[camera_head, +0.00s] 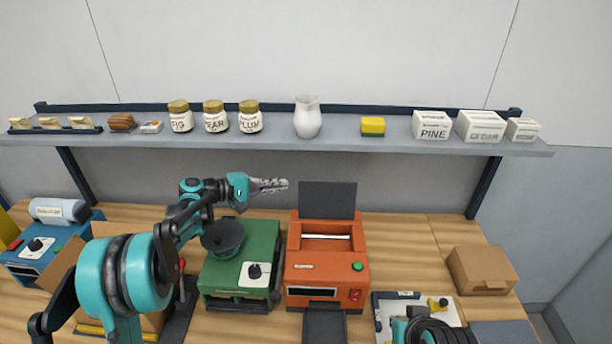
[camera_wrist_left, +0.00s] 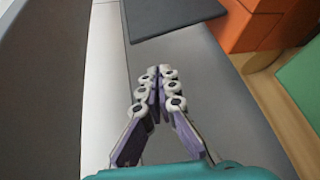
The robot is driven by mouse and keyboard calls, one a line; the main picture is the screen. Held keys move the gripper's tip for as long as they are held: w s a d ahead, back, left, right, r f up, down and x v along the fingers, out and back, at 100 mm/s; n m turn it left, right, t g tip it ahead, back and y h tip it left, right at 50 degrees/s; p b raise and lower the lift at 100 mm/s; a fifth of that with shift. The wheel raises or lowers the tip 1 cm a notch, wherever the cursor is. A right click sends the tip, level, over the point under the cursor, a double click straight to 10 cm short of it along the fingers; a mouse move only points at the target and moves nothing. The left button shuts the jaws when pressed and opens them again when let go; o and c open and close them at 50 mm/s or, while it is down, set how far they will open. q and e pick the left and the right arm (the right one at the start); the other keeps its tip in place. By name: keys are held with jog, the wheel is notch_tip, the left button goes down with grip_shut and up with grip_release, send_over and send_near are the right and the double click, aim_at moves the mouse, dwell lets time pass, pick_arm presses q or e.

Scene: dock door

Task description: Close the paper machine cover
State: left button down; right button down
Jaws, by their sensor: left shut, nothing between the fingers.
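The paper machine is the orange box (camera_head: 298,267) in the middle of the bench, with a green button and a red switch on its front. Its dark cover (camera_head: 328,200) stands upright at the back edge, open, and the slot under it is exposed. In the left wrist view the cover (camera_wrist_left: 170,14) is at the top and the orange body (camera_wrist_left: 250,25) at the top right. My left gripper (camera_head: 284,185) is shut and empty, just left of the cover and apart from it; its closed fingers show in the wrist view (camera_wrist_left: 158,82). My right gripper is not clearly visible.
A green machine (camera_head: 262,243) stands left of the orange one. A shelf (camera_head: 350,143) with jars, a white pitcher, a sponge and boxes runs above the bench. A cardboard box (camera_head: 482,270) is at the right. Bare bench lies between it and the orange machine.

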pick_arm(q)
jog(key=w+d+h+b, duration=0.1)
jog(key=w+d, duration=0.1)
jog(key=d, duration=0.6)
jog(key=shift+w+f+b, duration=0.25)
jog(key=shift+w+b, duration=0.15)
jog(key=shift+s+r+t+h, duration=0.1)
jog(key=shift+s+t+h, duration=0.05)
jog(key=shift+t+h, duration=0.15)
